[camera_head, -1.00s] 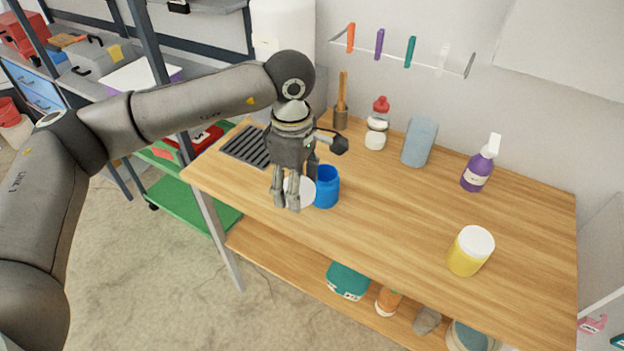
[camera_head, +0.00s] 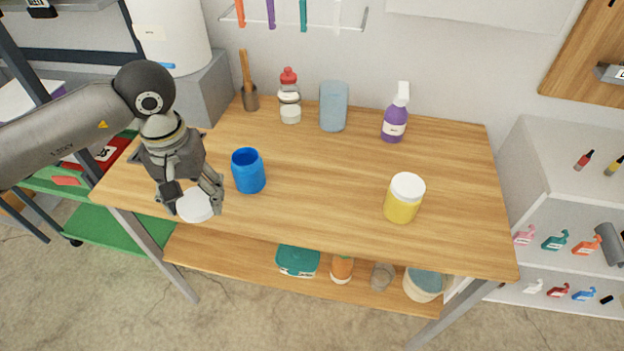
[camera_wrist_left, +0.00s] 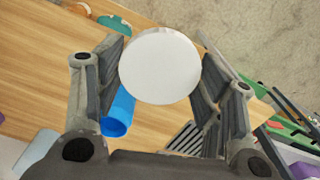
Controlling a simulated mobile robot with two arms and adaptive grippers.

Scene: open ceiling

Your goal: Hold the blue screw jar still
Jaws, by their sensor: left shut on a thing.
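The blue screw jar (camera_head: 248,172) stands upright on the wooden table, with its mouth open and no lid on it. It also shows in the left wrist view (camera_wrist_left: 119,112), beside one finger. My left gripper (camera_head: 196,202) is to the left of the jar, apart from it, near the table's front edge. It is shut on a round white lid (camera_head: 195,206), which fills the space between the fingers in the left wrist view (camera_wrist_left: 160,66). My right gripper is in neither view.
A yellow jar with a white lid (camera_head: 403,199) stands at the right of the table (camera_head: 320,190). A purple spray bottle (camera_head: 395,116), a blue-grey cylinder (camera_head: 333,107) and a red-capped bottle (camera_head: 289,90) stand at the back. The table's middle is clear.

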